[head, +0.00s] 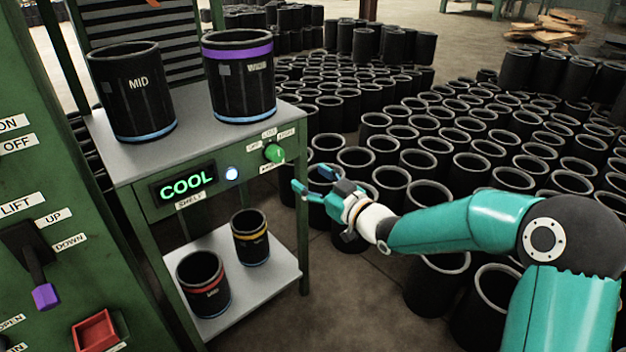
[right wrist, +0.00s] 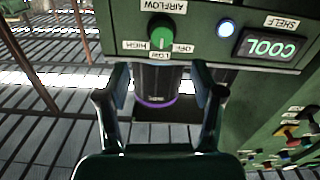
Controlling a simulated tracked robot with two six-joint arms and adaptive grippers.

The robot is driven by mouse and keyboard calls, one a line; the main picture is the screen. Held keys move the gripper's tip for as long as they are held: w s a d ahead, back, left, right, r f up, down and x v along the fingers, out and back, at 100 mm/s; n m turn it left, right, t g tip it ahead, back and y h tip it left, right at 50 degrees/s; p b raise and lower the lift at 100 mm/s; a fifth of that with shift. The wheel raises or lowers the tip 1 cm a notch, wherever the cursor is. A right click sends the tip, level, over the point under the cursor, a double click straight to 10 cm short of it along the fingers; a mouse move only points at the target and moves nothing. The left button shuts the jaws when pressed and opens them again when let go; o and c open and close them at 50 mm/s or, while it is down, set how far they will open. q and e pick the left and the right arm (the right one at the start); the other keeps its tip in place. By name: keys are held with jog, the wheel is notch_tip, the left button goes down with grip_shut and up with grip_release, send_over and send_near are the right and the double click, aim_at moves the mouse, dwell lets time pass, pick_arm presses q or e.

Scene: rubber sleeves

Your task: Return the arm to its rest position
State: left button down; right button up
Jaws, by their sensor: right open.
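My right arm, teal with a dark joint (head: 575,235), comes in from the right. My right gripper (head: 311,179) is open and empty, just right of the stand's front corner and near the green knob (head: 274,153). In the right wrist view its two fingers (right wrist: 160,85) are spread apart, with the green knob (right wrist: 160,30) beyond them and a dark sleeve with a purple ring (right wrist: 156,100) showing in the gap, not gripped. My left gripper is not in view.
The green stand's top shelf (head: 180,150) holds the MID sleeve (head: 133,92) and a purple-banded sleeve (head: 240,80). Its lower shelf holds two smaller sleeves. A display (head: 184,184) reads COOL beside a lit lamp (head: 232,173). Many black sleeves (head: 425,195) crowd the floor behind and below my arm.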

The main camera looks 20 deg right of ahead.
dwell(0.4)
jog(key=s+a+f+m+g+h, duration=0.15)
jog(key=s+a+f+g, duration=0.3)
jog(key=f, duration=0.95)
jog(key=s+a+f+m+g, duration=0.2)
jog(key=s+a+f+g, duration=0.3)
jog(key=f, duration=1)
jog(key=s+a+f+m+g, duration=0.1)
jog(key=s+f+m+g, duration=0.15)
jog(key=s+f, duration=0.65)
jog(key=s+f+m+g, duration=0.1)
jog(key=s+f+g, duration=0.25)
jog(key=s, duration=1.15)
notch_tip(320, 180, up, 34)
jog(key=p, duration=3.2)
jog(key=shift+f+g+h+p, duration=0.25)
jog(key=shift+g+h+p, duration=0.1)
jog(key=shift+g, duration=0.1)
